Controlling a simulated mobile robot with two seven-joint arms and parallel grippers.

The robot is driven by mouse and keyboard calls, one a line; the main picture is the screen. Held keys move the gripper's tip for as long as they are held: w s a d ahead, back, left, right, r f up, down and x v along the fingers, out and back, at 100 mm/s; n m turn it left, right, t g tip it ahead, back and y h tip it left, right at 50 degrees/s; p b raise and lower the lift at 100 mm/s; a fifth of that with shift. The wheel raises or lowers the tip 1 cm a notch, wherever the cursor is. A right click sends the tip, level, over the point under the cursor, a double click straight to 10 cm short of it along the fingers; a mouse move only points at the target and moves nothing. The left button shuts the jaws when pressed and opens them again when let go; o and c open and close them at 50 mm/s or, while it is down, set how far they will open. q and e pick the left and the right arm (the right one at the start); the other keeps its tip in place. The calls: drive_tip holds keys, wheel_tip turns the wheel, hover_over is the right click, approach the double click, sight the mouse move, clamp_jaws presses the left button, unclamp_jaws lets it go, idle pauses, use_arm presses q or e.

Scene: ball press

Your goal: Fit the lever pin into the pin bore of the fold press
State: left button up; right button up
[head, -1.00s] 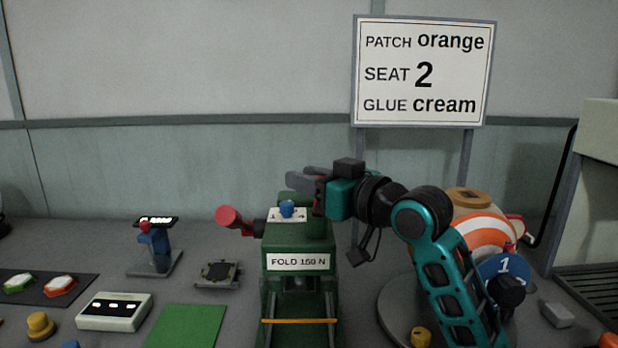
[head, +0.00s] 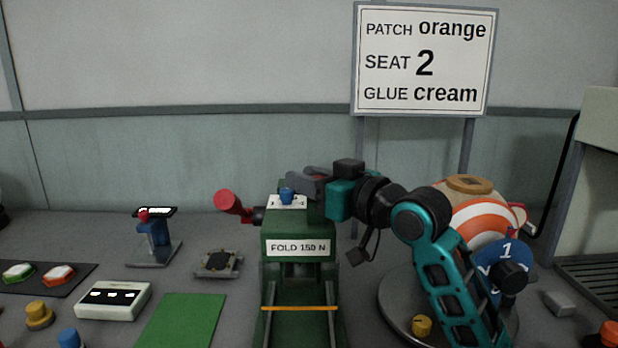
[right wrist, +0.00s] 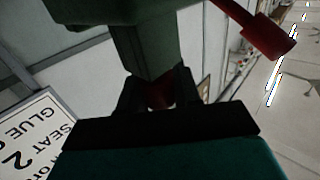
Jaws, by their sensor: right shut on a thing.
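The green fold press (head: 322,228) stands at the middle of the head view, labelled FOLD 150 N. A red-knobbed lever (head: 228,202) sticks out from its left side. My right gripper (head: 312,182) is at the top right of the press, its fingers seen against the press's upper end. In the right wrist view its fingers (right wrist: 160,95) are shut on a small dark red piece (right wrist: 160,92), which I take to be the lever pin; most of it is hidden. The press (right wrist: 150,40) is close in front of the fingers. The pin bore cannot be seen. My left gripper is not in view.
A blue knob (head: 287,195) on a white plate sits on top of the press. An orange-and-white striped ball (head: 470,222) stands right of it, behind my right arm. A sign (head: 425,60) stands behind. A green mat (head: 183,322) and a white box (head: 113,300) lie left.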

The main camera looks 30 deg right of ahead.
drive_tip(key=shift+f, duration=0.35)
drive_tip(key=o, duration=1.1)
